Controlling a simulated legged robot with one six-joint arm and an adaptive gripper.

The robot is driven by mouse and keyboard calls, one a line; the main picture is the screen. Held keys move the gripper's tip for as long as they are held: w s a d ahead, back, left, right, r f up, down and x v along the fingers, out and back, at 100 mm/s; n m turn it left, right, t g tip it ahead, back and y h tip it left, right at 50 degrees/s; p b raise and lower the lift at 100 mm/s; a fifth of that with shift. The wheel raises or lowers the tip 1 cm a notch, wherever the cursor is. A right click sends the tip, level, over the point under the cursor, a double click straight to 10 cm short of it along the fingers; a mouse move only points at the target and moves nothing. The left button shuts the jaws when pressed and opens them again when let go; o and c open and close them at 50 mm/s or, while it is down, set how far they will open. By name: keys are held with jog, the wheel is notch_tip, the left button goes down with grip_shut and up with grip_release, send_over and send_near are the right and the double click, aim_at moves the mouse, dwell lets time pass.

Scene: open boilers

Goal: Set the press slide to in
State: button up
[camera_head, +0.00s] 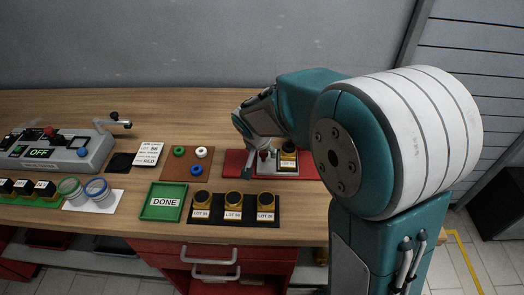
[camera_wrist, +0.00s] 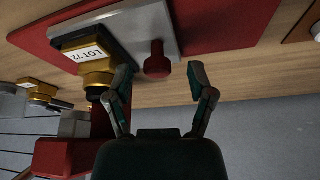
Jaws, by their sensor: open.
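The press slide's grey plate (camera_head: 262,171) lies on a red base (camera_head: 233,163) at the back middle of the table; the plate also shows in the wrist view (camera_wrist: 190,22). A red knob (camera_wrist: 157,62) stands up from the plate and shows small in the head view (camera_head: 264,154). A black and gold boiler labelled LOT 72 (camera_wrist: 97,72) sits on the plate beside the knob. My gripper (camera_wrist: 162,82) is open. The knob appears between its fingertips, slightly beyond them; contact is not visible. In the head view my arm hides part of the slide's surroundings.
Several lot boilers (camera_head: 233,199) stand on a black mat in front of the slide. A green DONE tray (camera_head: 163,203) and a brown board with colored rings (camera_head: 187,168) lie left. A grey machine reading OFF (camera_head: 62,150) stands far left. The table's back strip is clear.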

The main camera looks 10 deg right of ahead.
aim_at(278, 158)
grip_shut()
jog(key=shift+s+d, duration=0.25)
jog(key=shift+d, duration=0.75)
jog(key=shift+s+d, duration=0.2)
jog(key=shift+d, duration=0.75)
jog(key=shift+c, duration=1.5)
grip_release()
jog(key=o, duration=0.3)
jog(key=shift+d, duration=0.15)
